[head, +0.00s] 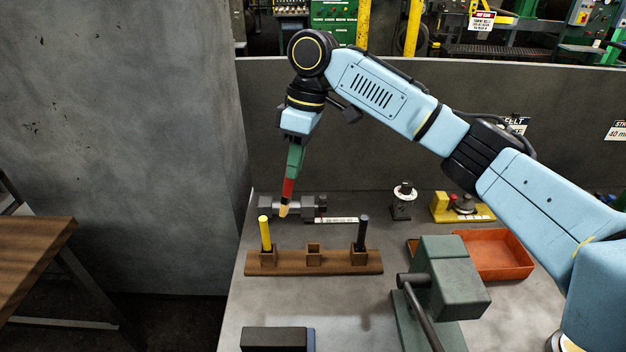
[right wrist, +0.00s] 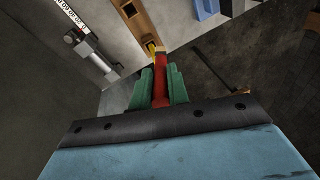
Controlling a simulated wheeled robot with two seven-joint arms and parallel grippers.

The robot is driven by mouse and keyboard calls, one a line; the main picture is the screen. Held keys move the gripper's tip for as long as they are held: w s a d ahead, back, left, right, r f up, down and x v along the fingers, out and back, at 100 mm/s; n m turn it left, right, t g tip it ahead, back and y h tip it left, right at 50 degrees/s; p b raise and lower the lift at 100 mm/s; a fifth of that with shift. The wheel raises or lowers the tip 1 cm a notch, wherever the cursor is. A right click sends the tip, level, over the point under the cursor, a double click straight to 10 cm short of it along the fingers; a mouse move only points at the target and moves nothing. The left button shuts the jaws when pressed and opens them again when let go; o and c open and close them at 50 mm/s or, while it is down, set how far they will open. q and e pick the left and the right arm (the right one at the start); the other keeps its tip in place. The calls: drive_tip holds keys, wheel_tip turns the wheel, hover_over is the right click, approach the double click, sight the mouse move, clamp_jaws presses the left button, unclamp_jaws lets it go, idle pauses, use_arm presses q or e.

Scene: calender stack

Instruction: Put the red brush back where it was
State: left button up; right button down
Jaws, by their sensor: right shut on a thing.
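The red brush (head: 288,188) hangs tip down, slightly tilted, from my right gripper (head: 291,172), whose green fingers are shut on it. Its pale tip is above the wooden rack (head: 345,268), in the picture between the yellow brush (head: 265,234) and the empty middle holder (head: 314,255); the exact depth is unclear. The yellow brush stands in the left holder and a black brush (head: 361,232) in the right one. In the right wrist view the red brush (right wrist: 162,82) lies between the fingers, with the yellow brush's end (right wrist: 152,48) beyond it. My left gripper is not in view.
An orange tray (head: 497,255) and a green machine block (head: 455,275) stand to the right. A dark box (head: 273,339) is at the front. Table is clear just before the rack.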

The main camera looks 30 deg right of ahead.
use_arm(q)
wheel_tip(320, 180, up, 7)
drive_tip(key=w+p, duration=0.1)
drive_tip(key=p, duration=0.5)
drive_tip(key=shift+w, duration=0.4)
use_arm(e)
drive_tip(key=d+f+n+h, duration=0.1)
drive_tip(key=f+n, duration=0.2)
drive_tip(key=n, duration=0.8)
drive_tip(key=d+f+n+h, duration=0.1)
drive_tip(key=f+n, duration=0.3)
drive_tip(key=n, duration=0.8)
drive_tip(key=shift+s+d+f+t+h, duration=0.3)
drive_tip(key=shift+d+h, duration=0.1)
drive_tip(key=shift+d, duration=0.3)
use_arm(q)
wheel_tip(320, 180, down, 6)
drive_tip(key=b, duration=0.5)
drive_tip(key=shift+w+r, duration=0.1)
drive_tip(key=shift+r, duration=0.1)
use_arm(e)
wheel_tip(320, 180, down, 4)
drive_tip(key=shift+f, duration=0.25)
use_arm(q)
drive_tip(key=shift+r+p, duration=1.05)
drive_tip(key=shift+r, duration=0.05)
